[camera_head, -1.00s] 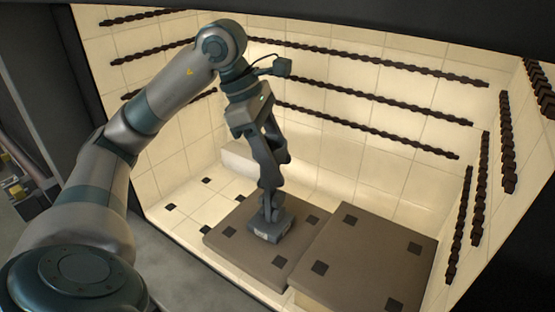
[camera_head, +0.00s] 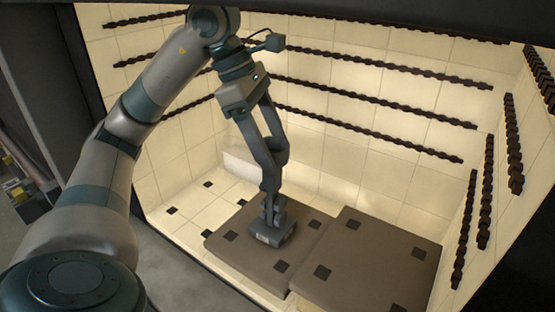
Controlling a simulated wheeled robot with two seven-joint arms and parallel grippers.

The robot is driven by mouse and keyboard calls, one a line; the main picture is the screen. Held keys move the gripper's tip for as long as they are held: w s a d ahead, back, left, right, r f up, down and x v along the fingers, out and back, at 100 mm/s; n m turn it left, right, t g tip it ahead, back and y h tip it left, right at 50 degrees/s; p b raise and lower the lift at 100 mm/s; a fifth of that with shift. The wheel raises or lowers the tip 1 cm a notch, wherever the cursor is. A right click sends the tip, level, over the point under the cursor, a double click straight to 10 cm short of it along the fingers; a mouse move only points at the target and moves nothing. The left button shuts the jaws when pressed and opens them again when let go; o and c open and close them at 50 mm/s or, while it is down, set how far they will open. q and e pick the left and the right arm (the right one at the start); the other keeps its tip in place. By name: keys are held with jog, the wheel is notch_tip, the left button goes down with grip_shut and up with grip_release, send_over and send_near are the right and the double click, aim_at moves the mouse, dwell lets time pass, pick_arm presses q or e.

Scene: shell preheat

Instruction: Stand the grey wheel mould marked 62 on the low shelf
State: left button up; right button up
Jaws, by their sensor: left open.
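The grey wheel mould (camera_head: 272,236) is a small block with a pale label on its front side, too small to read. It stands on the left brown slab (camera_head: 240,256), which looks like the lower of two shelf slabs. My left gripper (camera_head: 271,206) is open, pointing down right above the mould, with its fingertips close around or just over the mould's top part. I cannot tell whether they touch. My right gripper is not in view.
A higher brown slab (camera_head: 372,262) adjoins on the right, bare except for dark square patches. A pale block (camera_head: 240,163) lies behind. Dark twisted heating elements (camera_head: 400,112) line the pale tiled kiln walls. Tiled floor (camera_head: 195,206) is clear on the left.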

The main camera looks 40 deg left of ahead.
pick_arm(q)
jog(key=shift+b+v, duration=0.3)
jog(key=shift+v, duration=1.45)
